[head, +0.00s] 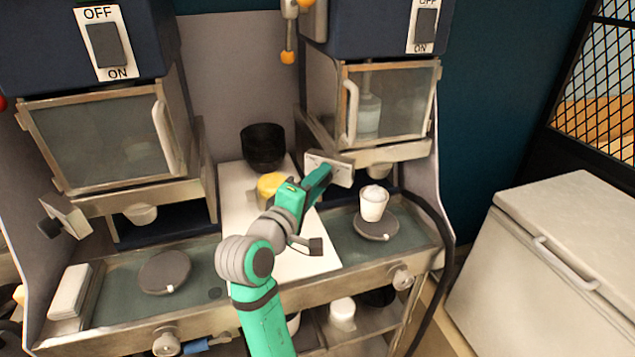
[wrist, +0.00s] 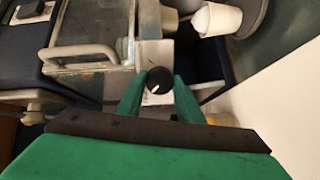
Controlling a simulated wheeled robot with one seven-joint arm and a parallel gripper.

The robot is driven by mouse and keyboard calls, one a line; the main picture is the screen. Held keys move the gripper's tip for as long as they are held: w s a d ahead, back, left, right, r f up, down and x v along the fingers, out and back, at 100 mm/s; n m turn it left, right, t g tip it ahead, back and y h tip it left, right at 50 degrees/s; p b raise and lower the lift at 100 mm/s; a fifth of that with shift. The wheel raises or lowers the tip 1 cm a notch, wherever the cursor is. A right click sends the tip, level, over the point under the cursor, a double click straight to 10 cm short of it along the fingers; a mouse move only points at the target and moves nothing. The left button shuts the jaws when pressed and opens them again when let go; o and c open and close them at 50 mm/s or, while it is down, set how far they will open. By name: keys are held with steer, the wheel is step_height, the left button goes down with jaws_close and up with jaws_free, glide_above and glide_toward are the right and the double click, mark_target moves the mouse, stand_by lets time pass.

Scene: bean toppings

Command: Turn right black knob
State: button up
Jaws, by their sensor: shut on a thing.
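The right black knob (wrist: 159,80) is round with a white mark, on a metal plate (head: 343,172) at the front of the right machine. My green gripper (wrist: 160,88) has one finger on each side of the knob and is shut on it. In the head view my gripper (head: 322,180) reaches up to this plate, and the knob is hidden there. The white mark points slanting across the knob face in the wrist view.
A white cup (head: 373,203) stands on a dark round scale (head: 376,226) right of my gripper. A yellow-topped container (head: 270,186) and black bowls (head: 263,145) stand to the left. The right machine's glass door (head: 390,102) has a handle (head: 351,112) just above my gripper.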

steer(key=shift+n, duration=0.3)
steer(key=o, duration=1)
steer(key=shift+s, duration=0.1)
steer(key=v, duration=1)
steer(key=shift+s+a, duration=0.25)
steer(key=shift+s, duration=0.05)
